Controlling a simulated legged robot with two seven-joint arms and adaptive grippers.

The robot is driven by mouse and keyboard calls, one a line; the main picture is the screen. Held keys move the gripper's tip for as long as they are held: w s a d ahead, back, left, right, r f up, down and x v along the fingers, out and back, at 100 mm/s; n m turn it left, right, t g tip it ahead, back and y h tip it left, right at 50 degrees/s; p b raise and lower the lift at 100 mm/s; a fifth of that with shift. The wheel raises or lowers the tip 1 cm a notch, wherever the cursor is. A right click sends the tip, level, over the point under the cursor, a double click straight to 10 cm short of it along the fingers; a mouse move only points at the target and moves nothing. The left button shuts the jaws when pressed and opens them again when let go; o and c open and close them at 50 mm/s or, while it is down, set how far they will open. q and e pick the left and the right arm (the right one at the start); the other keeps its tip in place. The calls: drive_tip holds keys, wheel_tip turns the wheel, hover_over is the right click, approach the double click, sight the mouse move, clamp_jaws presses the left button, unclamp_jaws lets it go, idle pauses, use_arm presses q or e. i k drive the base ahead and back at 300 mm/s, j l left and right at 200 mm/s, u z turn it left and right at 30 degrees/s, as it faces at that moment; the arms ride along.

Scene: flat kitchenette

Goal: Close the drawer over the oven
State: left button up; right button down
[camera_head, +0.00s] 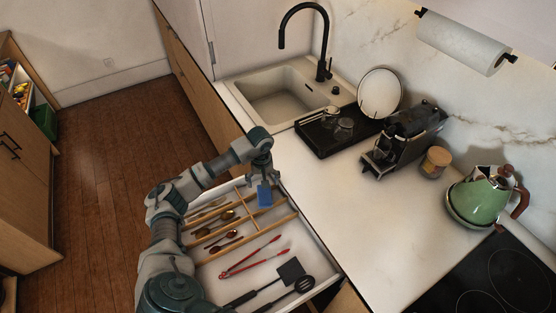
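The drawer (311,254) is pulled out from under the white counter, and its inside is in plain view. Wooden dividers part it, with spoons, red tongs (250,258), a black spatula (291,271) and a black slotted spoon lying inside. My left arm comes in from the lower left and reaches across the drawer. My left gripper (263,183) points down at the drawer's far end, close to the counter edge. Its blue pad shows, but the gap between its fingers is unclear. The drawer's front is mostly hidden by my arm. My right gripper is not in view.
The counter (330,190) holds a black drying tray (318,143), a coffee machine (404,140), a lidded jar (436,162) and a green kettle (479,198). A black cooktop (500,275) is at lower right. Wooden floor (100,180) is clear at left.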

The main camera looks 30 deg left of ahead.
sight(248, 240)
drive_tip(key=k+j, duration=0.45)
drive_tip(key=k, duration=0.15)
drive_tip(key=k+j, duration=0.45)
drive_tip(key=k, duration=0.15)
drive_tip(key=k+j, duration=0.45)
drive_tip(key=k, duration=0.15)
